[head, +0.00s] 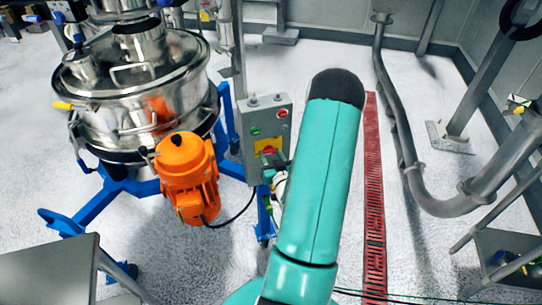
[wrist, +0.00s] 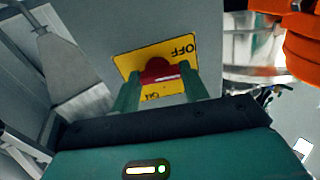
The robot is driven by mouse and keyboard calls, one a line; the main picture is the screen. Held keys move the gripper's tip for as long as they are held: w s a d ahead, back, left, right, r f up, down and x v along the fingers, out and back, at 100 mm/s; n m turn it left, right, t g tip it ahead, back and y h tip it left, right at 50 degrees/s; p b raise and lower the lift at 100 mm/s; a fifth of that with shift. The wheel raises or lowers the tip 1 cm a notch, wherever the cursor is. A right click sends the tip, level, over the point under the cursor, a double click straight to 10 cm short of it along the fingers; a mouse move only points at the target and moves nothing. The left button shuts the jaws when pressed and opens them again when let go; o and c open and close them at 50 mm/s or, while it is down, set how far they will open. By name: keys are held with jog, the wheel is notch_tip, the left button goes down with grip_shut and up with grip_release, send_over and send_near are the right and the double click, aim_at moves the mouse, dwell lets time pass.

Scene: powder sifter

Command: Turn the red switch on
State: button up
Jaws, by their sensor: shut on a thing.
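The red switch (wrist: 158,70) sits on a yellow plate (wrist: 126,64) marked OFF and ON, which looks upside down in the wrist view. My gripper (wrist: 160,80) has its two green fingers on either side of the switch and is shut on it. The pointer's exact angle is hard to tell. In the head view, the switch (head: 269,150) is small, on the yellow plate low on a grey control box (head: 254,115).
A steel sifter (head: 130,95) on a blue frame (head: 90,210) stands left of the box, with an orange motor (head: 187,175) close by. A red floor grate (head: 373,190) and grey pipes (head: 400,130) lie to the right. The floor between is mostly clear.

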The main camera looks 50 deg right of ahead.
jog(key=m, duration=0.4)
jog(key=shift+r+m, duration=0.1)
jog(key=shift+m, duration=0.2)
jog(key=m, duration=0.4)
jog(key=shift+d, duration=0.1)
jog(key=m, duration=0.5)
jog(key=shift+r, duration=0.1)
jog(key=shift+m, duration=1.8)
jog(key=o, duration=1)
jog(key=shift+d, duration=0.1)
